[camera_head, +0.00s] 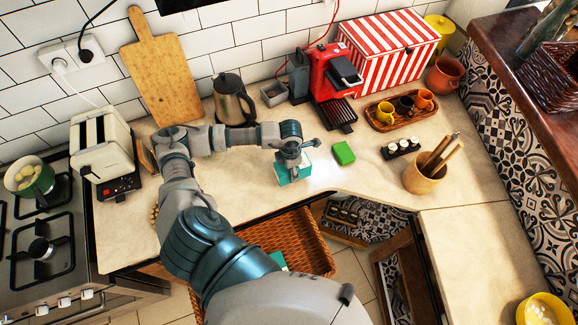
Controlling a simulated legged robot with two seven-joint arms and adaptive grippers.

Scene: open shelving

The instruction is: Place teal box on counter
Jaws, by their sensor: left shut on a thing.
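The teal box (291,174) is at the middle of the counter (240,178), with a pale top and teal sides. My left gripper (292,157) is above it, shut on its upper part. The box appears upright, at or just above the counter surface; I cannot tell whether its base touches. The gripper hides part of its top. My right gripper is not in view.
A green block (343,153) lies just right of the teal box. A kettle (233,99), red coffee machine (334,77) and striped box (389,50) stand behind. A toaster (101,146) is left. A wicker basket (303,243) is below the counter's front edge.

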